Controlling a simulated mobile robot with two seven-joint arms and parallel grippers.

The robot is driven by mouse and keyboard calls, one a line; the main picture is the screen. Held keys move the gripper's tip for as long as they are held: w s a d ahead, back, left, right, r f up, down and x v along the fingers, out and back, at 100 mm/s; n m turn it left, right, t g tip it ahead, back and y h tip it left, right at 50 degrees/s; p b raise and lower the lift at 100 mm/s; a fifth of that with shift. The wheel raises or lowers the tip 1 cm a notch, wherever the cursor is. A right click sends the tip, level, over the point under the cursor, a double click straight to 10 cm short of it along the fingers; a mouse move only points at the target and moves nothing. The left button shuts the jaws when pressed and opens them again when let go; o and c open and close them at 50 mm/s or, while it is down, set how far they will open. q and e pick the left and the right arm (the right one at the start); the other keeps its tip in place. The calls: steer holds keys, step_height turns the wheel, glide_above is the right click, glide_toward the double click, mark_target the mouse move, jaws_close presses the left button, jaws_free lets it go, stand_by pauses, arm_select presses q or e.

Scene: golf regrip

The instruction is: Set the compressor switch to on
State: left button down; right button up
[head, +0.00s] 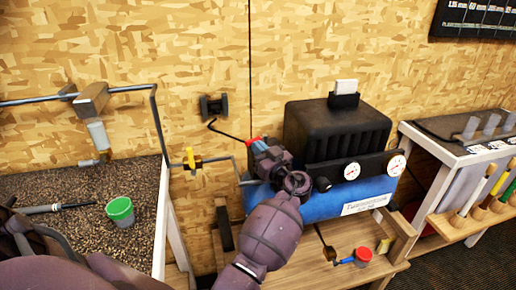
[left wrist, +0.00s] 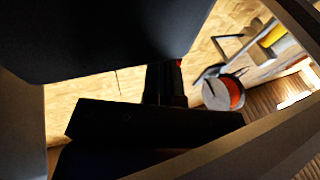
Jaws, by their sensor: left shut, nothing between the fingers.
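The compressor has a blue tank (head: 318,206) and a black ribbed housing (head: 335,135) and stands on a wooden bench against the wall. Two white gauges (head: 352,171) sit on its black front panel. My left gripper (head: 263,150) is shut and empty, at the left end of the compressor. A small red part (head: 255,140) shows right at its tip; I cannot tell whether this is the switch or which way it is set. My gripper and wrist hide that end of the compressor. In the left wrist view, large dark shapes fill the near field. My right gripper is out of view.
A yellow-handled valve (head: 191,160) on a pipe is left of the gripper.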

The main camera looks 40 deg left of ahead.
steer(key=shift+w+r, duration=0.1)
arm_select(q)
steer(key=shift+f, duration=0.1)
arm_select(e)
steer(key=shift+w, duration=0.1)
arm_select(q)
steer(key=t+b, duration=0.1)
steer(key=m+t+b, duration=0.1)
steer(key=b, duration=0.1)
steer(key=shift+a+f+h+b, duration=0.3)
steer(key=shift+a+f+h, duration=0.1)
steer(key=shift+s+a+m+t+h, duration=0.15)
steer(key=shift+m+t+h, duration=0.15)
steer(key=shift+m+t, duration=0.25)
steer(key=shift+a+r+m+t+h, duration=0.2)
steer(key=shift+r+m+t+h, duration=0.35)
steer(key=shift+t, duration=0.4)
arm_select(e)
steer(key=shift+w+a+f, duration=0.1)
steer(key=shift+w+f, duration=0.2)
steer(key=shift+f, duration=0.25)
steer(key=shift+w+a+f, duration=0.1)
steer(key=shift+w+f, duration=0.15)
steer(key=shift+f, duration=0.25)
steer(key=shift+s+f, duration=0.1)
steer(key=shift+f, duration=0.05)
